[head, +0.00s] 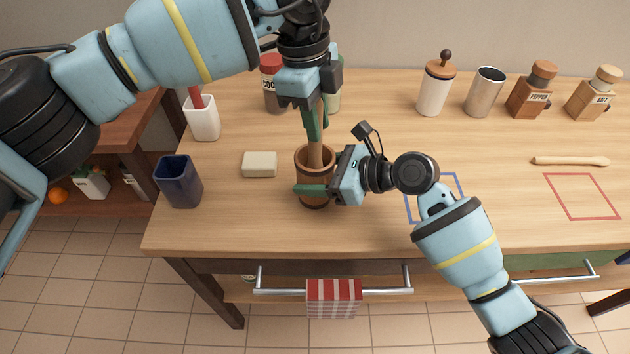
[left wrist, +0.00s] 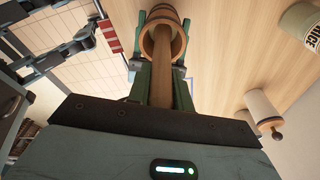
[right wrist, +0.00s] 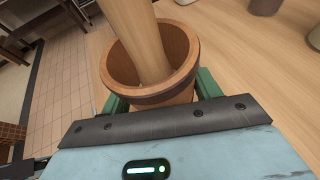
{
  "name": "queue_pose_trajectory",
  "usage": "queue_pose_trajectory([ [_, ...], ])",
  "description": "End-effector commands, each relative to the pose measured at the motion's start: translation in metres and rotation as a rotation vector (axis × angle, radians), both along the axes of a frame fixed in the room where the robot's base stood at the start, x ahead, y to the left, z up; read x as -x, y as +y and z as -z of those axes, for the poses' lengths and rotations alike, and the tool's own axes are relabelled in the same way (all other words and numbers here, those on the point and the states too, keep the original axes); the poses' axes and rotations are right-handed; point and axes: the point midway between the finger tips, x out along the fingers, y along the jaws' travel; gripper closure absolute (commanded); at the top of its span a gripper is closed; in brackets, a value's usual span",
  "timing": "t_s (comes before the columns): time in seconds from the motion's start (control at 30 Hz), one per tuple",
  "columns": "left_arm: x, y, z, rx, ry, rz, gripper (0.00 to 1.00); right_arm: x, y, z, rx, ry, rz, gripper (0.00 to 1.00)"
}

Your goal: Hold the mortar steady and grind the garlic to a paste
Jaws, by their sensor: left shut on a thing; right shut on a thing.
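The brown wooden mortar (head: 314,198) stands upright on the table; it also shows in the left wrist view (left wrist: 158,22) and the right wrist view (right wrist: 188,52). My right gripper (head: 312,188) is shut around the mortar's body from the right. A wooden pestle (head: 315,150) stands in the mortar, its lower end inside; it shows in the right wrist view (right wrist: 135,35) as well. My left gripper (head: 314,122) is shut on the pestle's upper part, above the mortar. Garlic inside the mortar cannot be seen.
A pale block (head: 259,164) and a navy cup (head: 178,182) stand left of the mortar. A white jar (head: 436,88), a metal cup (head: 484,92), a pepper mill (head: 532,90) and a salt mill (head: 594,93) line the back. A wooden stick (head: 570,161) lies right, above a red outline (head: 582,197).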

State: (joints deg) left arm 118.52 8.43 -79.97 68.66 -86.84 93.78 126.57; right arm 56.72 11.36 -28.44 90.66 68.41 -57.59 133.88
Motion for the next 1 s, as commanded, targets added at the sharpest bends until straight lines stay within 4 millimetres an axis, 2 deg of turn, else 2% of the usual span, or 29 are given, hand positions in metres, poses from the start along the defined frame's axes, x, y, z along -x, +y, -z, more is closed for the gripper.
queue_pose_trajectory([
  [1.0,0.000,0.000,-0.068,0.001,-0.002,0.000,1.00,0.000,0.000,0.000,0.000,0.000,-0.001,0.69],
])
